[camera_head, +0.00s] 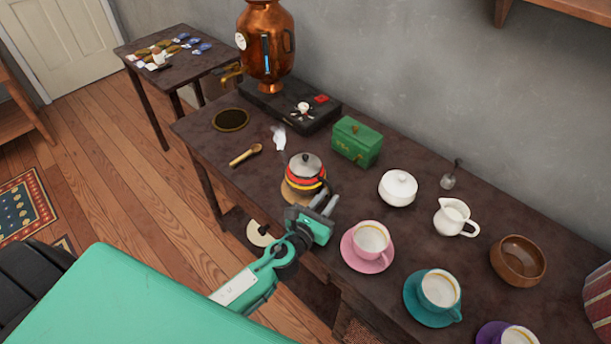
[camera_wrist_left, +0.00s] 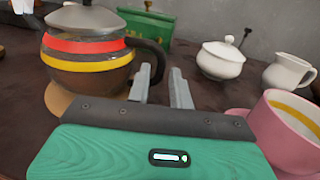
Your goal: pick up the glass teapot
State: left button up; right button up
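The glass teapot (camera_head: 305,176) has a grey lid, red and yellow bands and a dark handle, and stands upright on a round tan mat (camera_head: 287,193) near the table's front edge. In the left wrist view the teapot (camera_wrist_left: 88,55) fills the upper left, its handle curving to the right. My left gripper (camera_head: 324,203) is just in front and to the right of the teapot. Its two grey fingers (camera_wrist_left: 163,88) are apart with nothing visible between them, close to the handle; whether they touch it I cannot tell. My right gripper is not in view.
A pink cup on a saucer (camera_head: 352,260) stands close right of the left gripper. A green box (camera_head: 356,141), a white sugar bowl (camera_head: 398,188) and a white jug (camera_head: 455,217) stand behind. A wooden scoop (camera_head: 245,155) lies left. A copper samovar (camera_head: 266,45) stands at the back.

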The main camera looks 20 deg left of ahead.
aim_at(330, 194)
pick_arm(q)
jog(key=w, duration=0.4)
jog(key=shift+w+d, duration=0.3)
jog(key=shift+d, duration=0.05)
grip_shut()
dwell(0.6)
jog(key=shift+r, duration=0.15)
dwell(0.4)
